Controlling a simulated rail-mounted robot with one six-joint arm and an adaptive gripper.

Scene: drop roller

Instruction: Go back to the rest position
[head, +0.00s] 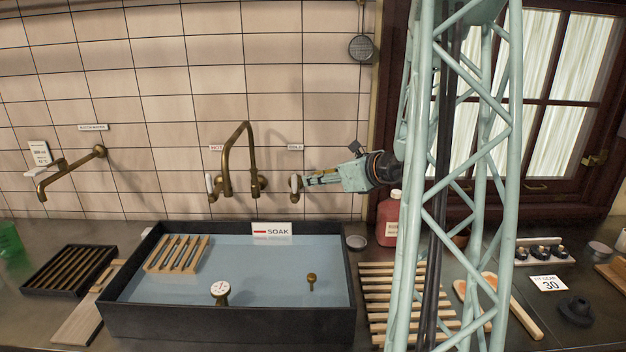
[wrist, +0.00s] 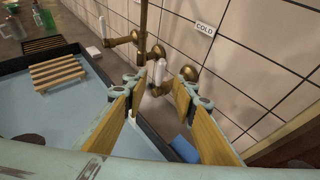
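My gripper (head: 308,181) is stretched out to the left from my arm, at the cold tap handle (head: 295,184) on the tiled wall. In the wrist view, my gripper (wrist: 160,86) is open, its two wood-coloured fingers spread apart. The white cold lever (wrist: 158,72) shows in the gap between the fingertips, with clear space on both sides. The brass faucet (head: 228,165) rises beside it, with its white hot handle (head: 210,184) on the left. The right-hand finger partly hides the cold valve.
A red bottle (head: 388,220) stands below my arm. A pan (head: 361,47) hangs above.

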